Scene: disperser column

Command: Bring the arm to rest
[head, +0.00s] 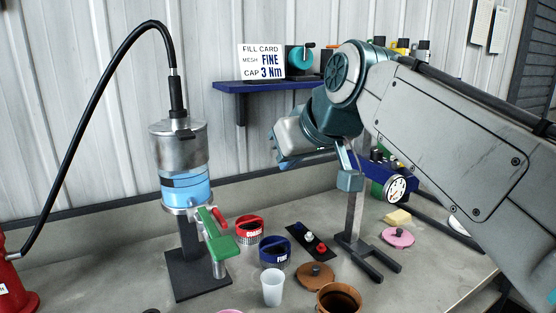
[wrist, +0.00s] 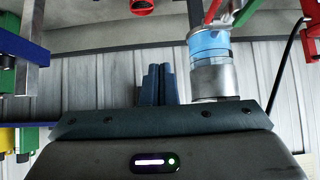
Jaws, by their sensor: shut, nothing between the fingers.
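My arm reaches in from the right in the head view, with its elbow bent high in front of the blue shelf. My gripper (wrist: 158,84) is shut and empty; its two dark blue fingers stand together in the wrist view. In the head view the hand hangs in the air over the bench, right of the disperser column (head: 180,150) and apart from it. The column is a steel cylinder with a blue-filled clear section. It shows upside down in the wrist view (wrist: 210,70), right of the fingers. The fingertips are hard to make out in the head view.
On the bench (head: 225,300) are a red cup (head: 249,236), a blue cup (head: 274,258), a white cup (head: 273,288), a brown pot (head: 338,298) and a pink lid (head: 398,237). A stand with a dial (head: 396,189) rises beside my arm. A green handle (head: 218,235) juts from the column.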

